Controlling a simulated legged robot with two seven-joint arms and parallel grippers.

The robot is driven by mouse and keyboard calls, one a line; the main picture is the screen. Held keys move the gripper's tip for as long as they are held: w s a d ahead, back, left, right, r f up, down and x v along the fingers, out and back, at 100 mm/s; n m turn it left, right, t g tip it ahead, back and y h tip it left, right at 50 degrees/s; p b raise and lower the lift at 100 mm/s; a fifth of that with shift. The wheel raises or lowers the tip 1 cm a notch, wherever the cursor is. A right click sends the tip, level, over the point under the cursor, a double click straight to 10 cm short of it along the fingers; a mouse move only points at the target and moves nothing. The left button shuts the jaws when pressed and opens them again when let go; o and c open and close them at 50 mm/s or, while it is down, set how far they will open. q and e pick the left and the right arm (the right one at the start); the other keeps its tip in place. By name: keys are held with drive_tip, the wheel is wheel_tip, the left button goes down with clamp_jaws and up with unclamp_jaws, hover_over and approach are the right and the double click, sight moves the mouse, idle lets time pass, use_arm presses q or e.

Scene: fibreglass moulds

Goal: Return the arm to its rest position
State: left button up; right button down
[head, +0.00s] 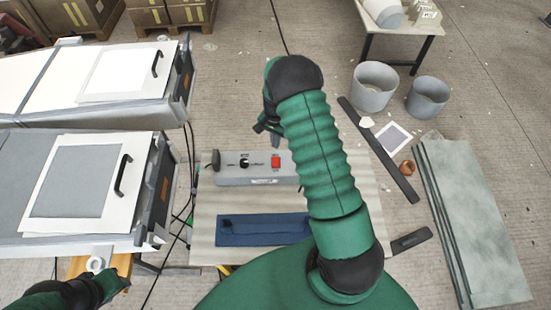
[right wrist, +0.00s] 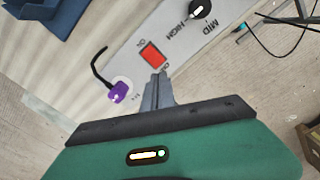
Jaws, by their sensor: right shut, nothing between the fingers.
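My right arm rises through the middle of the head view and bends down at its black wrist. My right gripper (head: 267,128) is over the back edge of a grey control box (head: 258,181). In the right wrist view its fingers (right wrist: 158,80) are shut with nothing between them, close to the red switch (right wrist: 152,55). I cannot tell whether they touch it. The red switch (head: 275,161) and a black knob (head: 244,162) show on the box. A purple-tipped part (right wrist: 118,92) shows beside them. My left gripper (head: 112,284) is low at the left; its fingers are unclear.
The box and a blue cloth-like piece (head: 262,230) lie on a pale table (head: 205,228). Two benches with white-framed panels (head: 75,190) stand left. A white ring (head: 97,263) sits near my left gripper. Grey buckets (head: 428,97) and greenish slabs (head: 480,225) are on the floor right.

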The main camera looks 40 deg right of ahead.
idle(0.3)
drive_tip(key=s+a+r+n, duration=0.1)
drive_tip(key=a+r+n, duration=0.3)
drive_tip(key=a+r, duration=0.35)
drive_tip(key=s+a+r+n+t, duration=0.1)
drive_tip(key=s+a+r+n, duration=0.3)
drive_tip(key=s+a+n, duration=0.1)
drive_tip(key=s+a+r+n+t, duration=0.1)
drive_tip(key=s+a+r+n, duration=0.3)
drive_tip(key=s+a, duration=0.3)
drive_tip(key=shift+s+a+n+t, duration=0.35)
drive_tip(key=shift+a+n, duration=0.15)
drive_tip(key=shift+a, duration=0.7)
drive_tip(key=shift+d, duration=0.2)
